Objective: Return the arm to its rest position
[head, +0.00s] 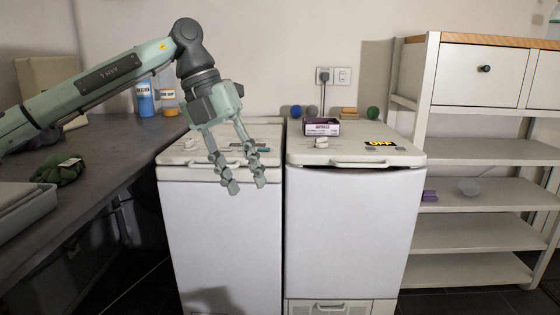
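My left arm comes in from the left of the head view, over the dark counter. My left gripper (246,187) hangs in front of the left toploader (218,230), near its lid's front edge. Its two fingers point down and stand apart, with nothing between them. I cannot tell whether the fingers touch the lid. The right toploader (350,220) stands close beside the left one. Both lids look down. My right gripper is not in view.
The dark counter (110,150) at left bears a blue bottle (145,98), an orange-labelled container (167,98), a dark green cloth-like item (58,171) and a grey tray (22,208). A purple box (322,126) sits on the right toploader. A shelf unit (480,152) stands at right.

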